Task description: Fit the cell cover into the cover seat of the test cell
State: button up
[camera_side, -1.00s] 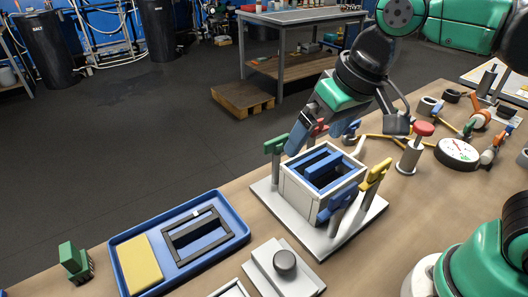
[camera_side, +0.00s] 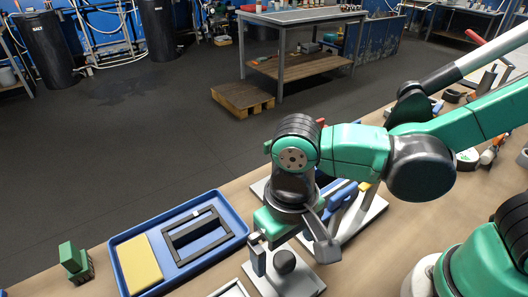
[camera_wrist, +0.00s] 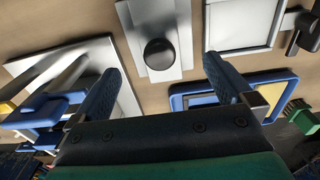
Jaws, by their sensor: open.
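The cell cover appears to be a pale stepped slab with a round black knob; it lies on the bench at the lower middle in the side view (camera_side: 300,284) and the top middle in the wrist view (camera_wrist: 178,18). My gripper (camera_wrist: 163,66) is open and empty, its blue fingers spread with the knob ahead between them, apart from it. In the side view it points down over the slab. The test cell is mostly hidden behind my arm; its grey base plate shows in the side view (camera_side: 364,217) and at the left in the wrist view (camera_wrist: 128,98). The cover seat is hidden.
A blue tray (camera_side: 118,245) holds a yellow block (camera_side: 139,264) and a dark frame (camera_side: 196,236). A white framed part (camera_wrist: 242,45) lies beside the slab. Clamp handles (camera_wrist: 45,105) rise around the test cell.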

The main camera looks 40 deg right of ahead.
aim_at(285, 259)
jog(key=shift+f, duration=3.05)
jog(key=c, duration=1.5)
